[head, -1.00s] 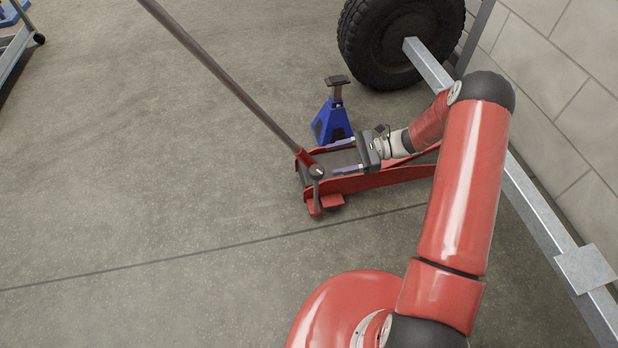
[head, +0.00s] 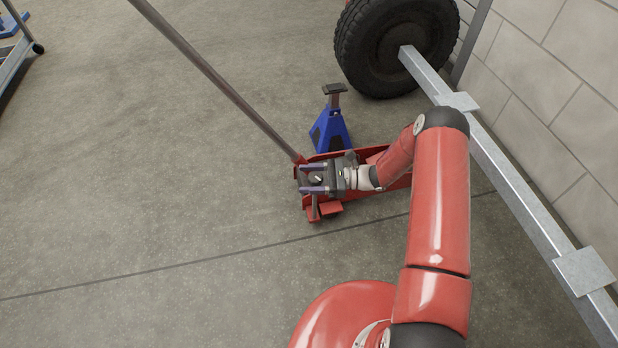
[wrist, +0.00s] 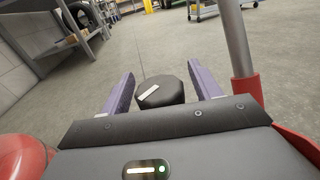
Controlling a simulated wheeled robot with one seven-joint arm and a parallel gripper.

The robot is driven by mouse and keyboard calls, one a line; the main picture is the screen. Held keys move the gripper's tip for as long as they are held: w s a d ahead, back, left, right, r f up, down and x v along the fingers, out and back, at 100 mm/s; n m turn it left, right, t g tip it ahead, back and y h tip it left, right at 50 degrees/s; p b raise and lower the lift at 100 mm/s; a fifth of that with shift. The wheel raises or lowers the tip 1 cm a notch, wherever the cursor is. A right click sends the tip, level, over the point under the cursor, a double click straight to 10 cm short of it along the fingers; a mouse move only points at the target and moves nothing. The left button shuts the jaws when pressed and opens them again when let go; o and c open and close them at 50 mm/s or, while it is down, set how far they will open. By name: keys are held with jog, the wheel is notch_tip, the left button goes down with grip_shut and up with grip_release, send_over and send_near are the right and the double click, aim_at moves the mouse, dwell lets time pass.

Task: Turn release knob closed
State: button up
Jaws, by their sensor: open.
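The release knob (wrist: 160,93) is a dark round knob with a white mark on top. In the wrist view it sits between the two purple fingers of my gripper (wrist: 160,88), which is open. A gap shows on each side of the knob. In the head view my gripper (head: 311,178) is over the handle end of the red floor jack (head: 325,207), with its fingers on either side of the knob (head: 317,178). How deep the fingers reach around the knob is hard to tell.
The jack's long grey handle (head: 215,78) rises to the upper left, close to my gripper. A blue jack stand (head: 330,128) stands just behind the jack. The trailer's metal beam (head: 510,180) and tyre (head: 395,45) are at the right and back.

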jog(key=shift+c, duration=0.3)
jog(key=c, duration=0.9)
jog(key=shift+m+t, duration=0.4)
jog(key=shift+t, duration=0.3)
jog(key=m+t, duration=0.1)
jog(key=t, duration=0.1)
jog(key=m+t+p, duration=0.1)
jog(key=t, duration=0.1)
jog(key=m+t+h+p, duration=0.1)
jog(key=m, duration=0.1)
jog(key=shift+w+r+t, duration=0.15)
jog(key=shift+w+t, duration=0.15)
jog(key=shift+t, duration=0.1)
jog(key=shift+w+m+t+h+p, duration=0.15)
jog(key=shift+m+t+h+p, duration=0.4)
jog(key=shift+m+t, duration=0.4)
jog(key=shift+d+t, duration=0.1)
jog(key=shift+t, duration=0.35)
jog(key=o, duration=1)
jog(key=shift+c, duration=0.2)
